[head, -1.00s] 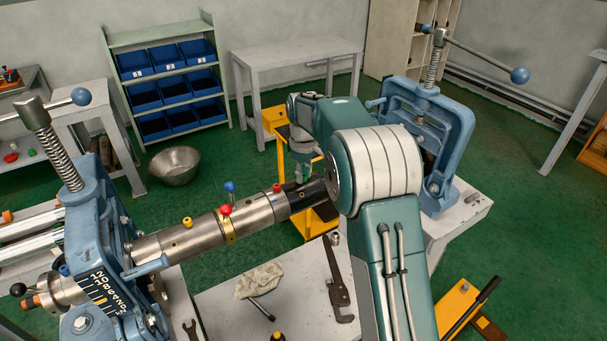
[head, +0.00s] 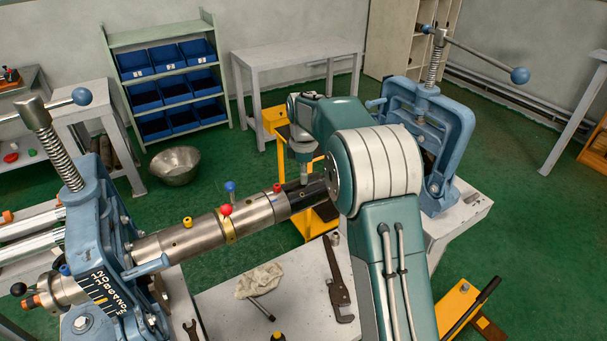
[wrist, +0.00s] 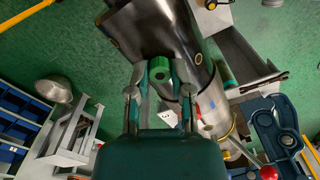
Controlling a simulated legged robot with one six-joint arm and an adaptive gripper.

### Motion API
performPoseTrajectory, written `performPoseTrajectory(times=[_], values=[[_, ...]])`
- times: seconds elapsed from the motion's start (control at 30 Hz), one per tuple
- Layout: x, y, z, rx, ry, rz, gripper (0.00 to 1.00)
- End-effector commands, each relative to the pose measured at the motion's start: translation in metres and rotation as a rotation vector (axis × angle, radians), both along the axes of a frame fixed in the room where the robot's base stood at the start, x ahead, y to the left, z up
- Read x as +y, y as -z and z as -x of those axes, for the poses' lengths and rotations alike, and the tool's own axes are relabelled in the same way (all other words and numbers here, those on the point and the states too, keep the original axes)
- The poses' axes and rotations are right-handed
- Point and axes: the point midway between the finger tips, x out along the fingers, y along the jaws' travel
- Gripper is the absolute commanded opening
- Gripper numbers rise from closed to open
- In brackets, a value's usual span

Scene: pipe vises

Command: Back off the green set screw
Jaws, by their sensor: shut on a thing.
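The green set screw (wrist: 160,68) shows in the wrist view as a bright green head with a dark hole in its middle. It stands at the dark end section of the steel pipe (wrist: 180,30). My gripper (wrist: 160,76) is shut on the screw, with one finger on each side of it. In the head view, the pipe (head: 180,241) runs from the blue vise at left to its dark end (head: 306,196), under my wrist. The screw cannot be made out there, and my fingers are mostly hidden.
The pipe also carries a yellow screw (head: 187,222), a red knob (head: 225,210) and a blue knob (head: 230,187). A blue vise (head: 90,220) stands at left and another (head: 440,150) at right. A wrench (head: 338,285) and a rag (head: 258,281) lie on the bench below.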

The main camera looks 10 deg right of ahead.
Motion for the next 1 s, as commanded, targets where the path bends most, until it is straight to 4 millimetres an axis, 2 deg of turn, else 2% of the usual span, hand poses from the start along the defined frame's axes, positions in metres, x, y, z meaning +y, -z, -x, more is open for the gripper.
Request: performPoseTrajectory(times=[0.6, 0.63, 0.67, 0.7, 1.0], values=[[0.0000, 0.0040, 0.0003, 0.004, -0.040, 0.000, 0.00], [0.0000, 0.0040, 0.0003, 0.004, -0.039, 0.000, 0.41], [0.0000, 0.0039, 0.0003, 0.004, -0.039, 0.000, 0.55], [0.0000, 0.0036, 0.0003, 0.004, -0.039, 0.000, 0.62], [-0.0001, 0.0010, 0.0006, 0.001, -0.039, 0.000, 0.62]])
